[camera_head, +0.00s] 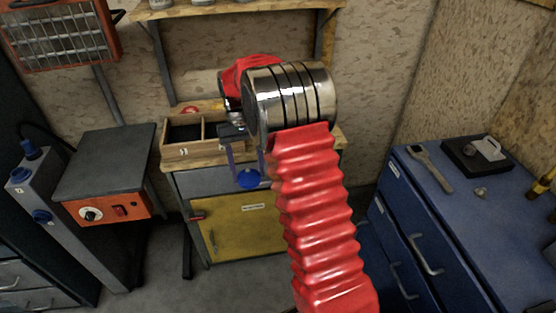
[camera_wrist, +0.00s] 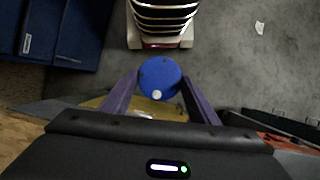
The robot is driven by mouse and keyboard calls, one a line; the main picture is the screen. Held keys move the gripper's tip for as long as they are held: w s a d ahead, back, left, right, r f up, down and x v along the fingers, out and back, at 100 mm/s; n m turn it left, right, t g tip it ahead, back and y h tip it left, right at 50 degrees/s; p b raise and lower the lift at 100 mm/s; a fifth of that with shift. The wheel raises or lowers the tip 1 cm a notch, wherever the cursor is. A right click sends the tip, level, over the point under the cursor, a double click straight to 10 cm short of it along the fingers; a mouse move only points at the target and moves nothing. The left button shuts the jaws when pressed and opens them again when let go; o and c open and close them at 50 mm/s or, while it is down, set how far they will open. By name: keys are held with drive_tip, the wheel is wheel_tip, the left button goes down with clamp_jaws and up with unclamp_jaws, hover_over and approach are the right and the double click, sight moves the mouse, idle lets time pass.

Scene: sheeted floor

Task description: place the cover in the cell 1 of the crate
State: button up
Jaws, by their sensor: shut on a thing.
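The cover is a round blue piece (camera_wrist: 160,77) with a small pale spot, seen between the two purple fingers of my gripper (camera_wrist: 158,92) in the wrist view. In the head view the blue cover (camera_head: 248,180) hangs at the fingertips, in front of the workbench's cabinet and lower in the picture than the crate. My gripper is shut on it. The wooden crate (camera_head: 186,152) stands on the workbench, left of my gripper. A divider splits it into cells; the left cell looks dark and empty. A small label is on its front. My arm hides the crate's right part.
The workbench has a yellow cabinet door (camera_head: 246,229). A grey and orange machine (camera_head: 110,170) stands to its left. A blue drawer cabinet (camera_head: 450,215) at right bears a wrench (camera_head: 433,170) and a black tray (camera_head: 459,159). A shelf (camera_head: 240,10) hangs above. Floor shows between them.

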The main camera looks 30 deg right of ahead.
drive_tip(key=a+f+n, duration=0.1)
drive_tip(key=a+n, duration=0.1)
drive_tip(key=a, duration=0.4)
drive_tip(key=shift+w+a+f+h, duration=0.25)
drive_tip(key=shift+w+f+h, duration=0.05)
drive_tip(key=shift+w+h, duration=0.1)
drive_tip(key=shift+d, duration=0.1)
